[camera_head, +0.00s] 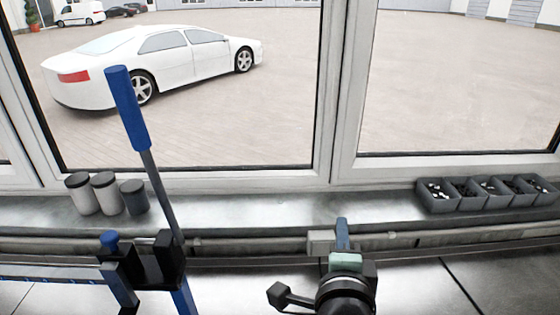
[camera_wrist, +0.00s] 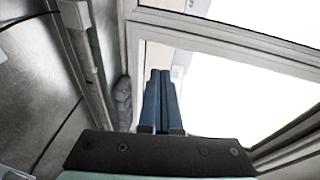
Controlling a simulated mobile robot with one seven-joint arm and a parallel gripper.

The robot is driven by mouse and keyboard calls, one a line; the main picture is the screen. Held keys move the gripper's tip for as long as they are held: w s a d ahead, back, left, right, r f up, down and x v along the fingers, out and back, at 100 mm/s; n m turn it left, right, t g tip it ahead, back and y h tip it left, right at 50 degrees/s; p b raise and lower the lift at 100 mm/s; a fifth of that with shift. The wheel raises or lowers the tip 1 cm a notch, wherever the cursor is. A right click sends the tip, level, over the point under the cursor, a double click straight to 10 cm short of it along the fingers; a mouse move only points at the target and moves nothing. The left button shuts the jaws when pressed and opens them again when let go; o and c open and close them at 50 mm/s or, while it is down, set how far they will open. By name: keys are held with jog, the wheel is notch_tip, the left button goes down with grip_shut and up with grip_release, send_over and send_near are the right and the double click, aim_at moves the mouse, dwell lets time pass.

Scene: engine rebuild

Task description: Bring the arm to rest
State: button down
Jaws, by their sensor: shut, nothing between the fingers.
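My gripper (camera_wrist: 160,92) shows in the wrist view with its two blue fingers side by side and shut, with nothing between them. In the head view my gripper (camera_head: 342,229) is at the bottom centre, in front of the window sill, with its blue fingers pointing away from me. My wrist and arm hide part of the surface below. No object is held.
A lever tool with a blue handle (camera_head: 128,108) stands at the left. Several canisters (camera_head: 106,193) stand on the sill (camera_head: 260,208). Grey bins (camera_head: 470,203) with small parts sit on it at the right. A window frame (camera_head: 340,110) rises behind.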

jog(key=s+a+r+n+t+b, duration=0.1)
jog(key=a+r+n+t, duration=0.25)
jog(key=r, duration=0.45)
jog(key=s+a+r+n+t+b, duration=0.1)
jog(key=a+r+n+t+b, duration=0.1)
jog(key=r+n, duration=0.5)
jog(key=s+a+r+n+t+y+b, duration=0.1)
jog(key=s+a+r+n+t, duration=0.1)
jog(key=r, duration=0.6)
jog(key=s+a+r+n+t+y+b, duration=0.1)
jog(key=s+a+r+n+t, duration=0.1)
jog(key=s+r+n+t, duration=0.2)
jog(key=s+r+n, duration=0.2)
jog(key=s+r, duration=0.2)
jog(key=s, duration=0.1)
jog(key=shift+s+a+n+y, duration=0.3)
jog(key=shift+a+n+y, duration=0.05)
jog(key=shift+y, duration=0.05)
